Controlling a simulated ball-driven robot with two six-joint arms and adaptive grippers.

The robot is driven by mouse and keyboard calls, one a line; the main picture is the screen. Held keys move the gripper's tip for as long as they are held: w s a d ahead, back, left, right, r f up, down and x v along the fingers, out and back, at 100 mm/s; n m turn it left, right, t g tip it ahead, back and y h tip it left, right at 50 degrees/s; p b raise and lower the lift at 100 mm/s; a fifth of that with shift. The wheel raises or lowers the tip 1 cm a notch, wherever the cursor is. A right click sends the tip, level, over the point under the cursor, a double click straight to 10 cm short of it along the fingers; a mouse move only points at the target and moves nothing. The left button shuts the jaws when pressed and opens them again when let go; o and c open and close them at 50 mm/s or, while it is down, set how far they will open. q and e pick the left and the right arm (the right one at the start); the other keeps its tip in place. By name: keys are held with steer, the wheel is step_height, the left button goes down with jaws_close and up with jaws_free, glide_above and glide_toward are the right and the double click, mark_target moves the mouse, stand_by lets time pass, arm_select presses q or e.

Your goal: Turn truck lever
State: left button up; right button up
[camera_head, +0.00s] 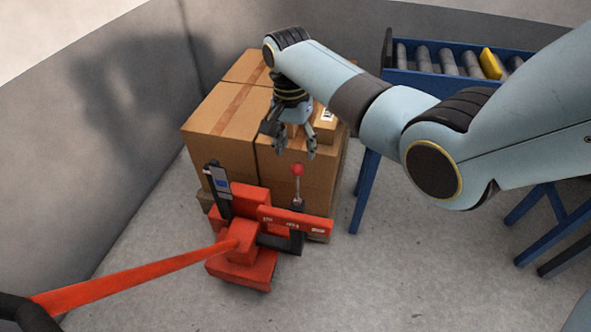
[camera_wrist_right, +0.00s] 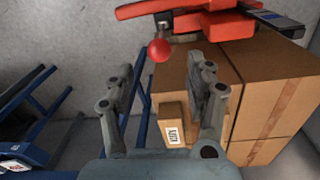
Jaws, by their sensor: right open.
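The red pallet truck (camera_head: 243,262) stands on the floor in front of stacked boxes. Its lever is a thin rod with a red ball knob (camera_head: 297,169), standing upright on the truck's right side. The knob also shows in the right wrist view (camera_wrist_right: 158,50), beyond the fingertips and between them. My right gripper (camera_head: 296,146) is open and empty, pointing down above and behind the knob, by the front of the boxes. Its two fingers show apart in the right wrist view (camera_wrist_right: 163,78). It appears clear of the knob. My left gripper is not in view.
Cardboard boxes (camera_head: 222,112) are stacked close behind and beside my right gripper. A blue roller conveyor (camera_head: 456,84) stands at the right, its legs near the stack. The truck's long red handle (camera_head: 130,276) reaches to the lower left. A grey wall bounds the left; front floor is clear.

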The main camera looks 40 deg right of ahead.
mark_target(297, 164)
steer(key=f, duration=0.2)
steer(key=f+b, duration=0.1)
steer(key=f, duration=0.2)
steer(key=f+b, duration=0.1)
steer(key=f, duration=0.1)
steer(key=shift+s+d+f, duration=0.15)
steer(key=shift+s, duration=0.1)
jaws_close()
